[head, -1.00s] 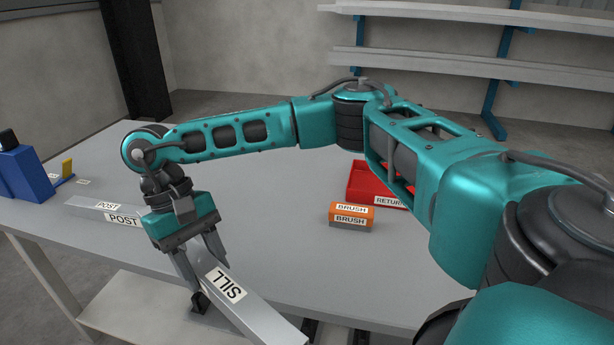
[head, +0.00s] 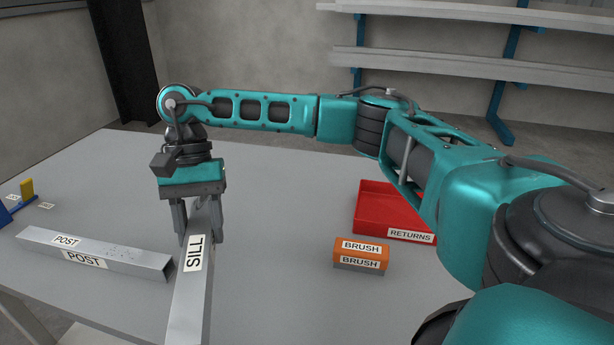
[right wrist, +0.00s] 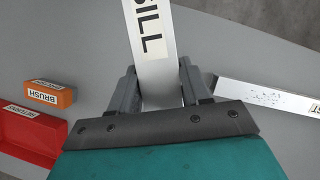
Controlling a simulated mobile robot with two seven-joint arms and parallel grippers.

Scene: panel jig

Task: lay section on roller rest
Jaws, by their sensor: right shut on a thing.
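The SILL section (head: 190,285), a long grey bar with a white label, runs from my right gripper (head: 199,232) toward the bottom edge of the head view. The right gripper is shut on it, one finger on each side. In the right wrist view the SILL section (right wrist: 153,75) passes between the fingers and leaves at the top edge. I cannot tell whether it touches the table. The POST section (head: 120,255) lies on the table left of it, its right end close to the SILL section. No roller rest is clearly visible now. My left gripper is not in view.
The grey table (head: 290,200) has free room behind and right of the SILL section. An orange and grey brush block (head: 361,255) and a red RETURNS tray (head: 385,205) stand at right. A blue and yellow item (head: 27,190) is at the left edge. Wall shelves (head: 450,65) stand behind.

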